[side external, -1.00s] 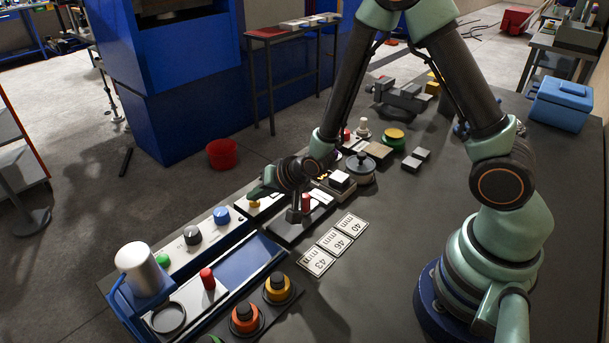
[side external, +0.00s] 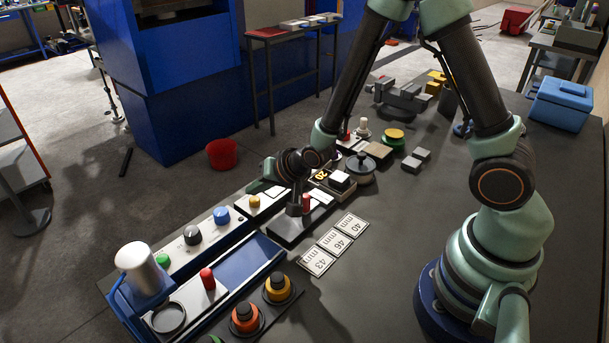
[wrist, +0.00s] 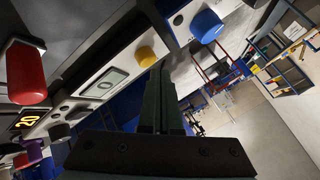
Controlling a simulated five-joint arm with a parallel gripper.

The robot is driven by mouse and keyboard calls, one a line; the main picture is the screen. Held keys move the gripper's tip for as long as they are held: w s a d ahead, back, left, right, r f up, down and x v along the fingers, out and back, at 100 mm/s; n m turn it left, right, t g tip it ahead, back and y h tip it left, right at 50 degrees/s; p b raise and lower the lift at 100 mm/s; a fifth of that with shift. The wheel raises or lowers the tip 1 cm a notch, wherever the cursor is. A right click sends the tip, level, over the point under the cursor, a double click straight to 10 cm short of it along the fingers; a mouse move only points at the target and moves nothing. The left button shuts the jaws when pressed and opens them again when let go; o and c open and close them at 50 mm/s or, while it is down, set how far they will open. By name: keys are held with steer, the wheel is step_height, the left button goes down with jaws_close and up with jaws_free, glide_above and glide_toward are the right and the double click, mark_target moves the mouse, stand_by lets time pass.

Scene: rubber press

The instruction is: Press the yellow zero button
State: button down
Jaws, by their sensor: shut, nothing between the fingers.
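The yellow button (side external: 254,201) stands up from a white panel beyond the blue-bedded slide. My gripper (side external: 252,188) is shut and empty. In the side view its fingertips are just above and behind the button, with a small gap showing. In the wrist view the yellow button (wrist: 146,56) is just left of the tips of my shut fingers (wrist: 165,66) and looks apart from them. A lit display reading 20 (side external: 320,175) is to the right of the button, partly behind my wrist.
A red knob (side external: 306,202) stands close below my wrist. Number cards (side external: 334,243) lie on the bare bench in front.

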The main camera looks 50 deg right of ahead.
mark_target(258, 201)
steer(key=shift+r, duration=0.2)
steer(key=shift+r, duration=2.5)
steer(key=shift+r, duration=0.1)
steer(key=s+d+r+n+g, duration=0.1)
steer(key=s+d+r+n, duration=0.2)
steer(key=s+r, duration=0.4)
steer(key=s+d+r+n+g+h, duration=0.1)
steer(key=s+d+r+n+g, duration=0.1)
steer(key=s+r, duration=0.5)
steer(key=s+d+n, duration=0.1)
steer(key=s+n, duration=0.1)
steer(key=s, duration=0.1)
steer(key=shift+d+r+n+g, duration=0.3)
steer(key=shift+r+n, duration=0.05)
steer(key=shift+n, duration=0.05)
